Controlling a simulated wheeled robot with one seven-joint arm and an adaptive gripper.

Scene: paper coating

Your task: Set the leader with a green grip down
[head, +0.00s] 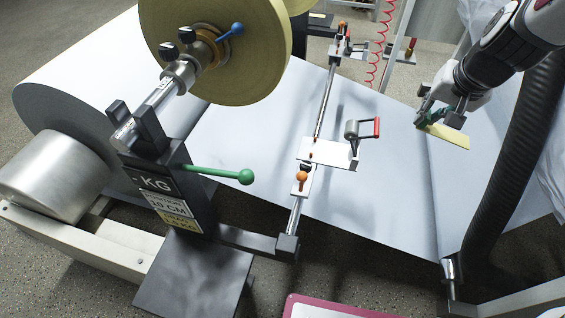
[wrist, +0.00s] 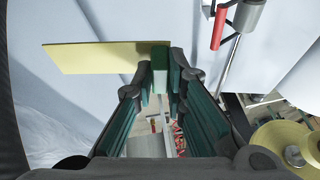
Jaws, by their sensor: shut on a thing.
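The leader is a flat pale yellow strip (head: 448,137) with a green grip at one end. In the wrist view the strip (wrist: 95,57) extends to the left from the green grip (wrist: 160,66). My gripper (head: 438,112) is at the right of the head view, over the white paper sheet. Its fingertips (wrist: 160,80) are closed around the green grip. I cannot tell whether the strip touches the paper or hangs just above it.
The white paper web (head: 245,140) slopes across the middle. A yellow roll (head: 215,50) hangs at upper left on a shaft. A rail (head: 325,100) carries a white plate (head: 327,153) and a red-handled roller (head: 376,128). A stand with a green lever (head: 246,177) is at left.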

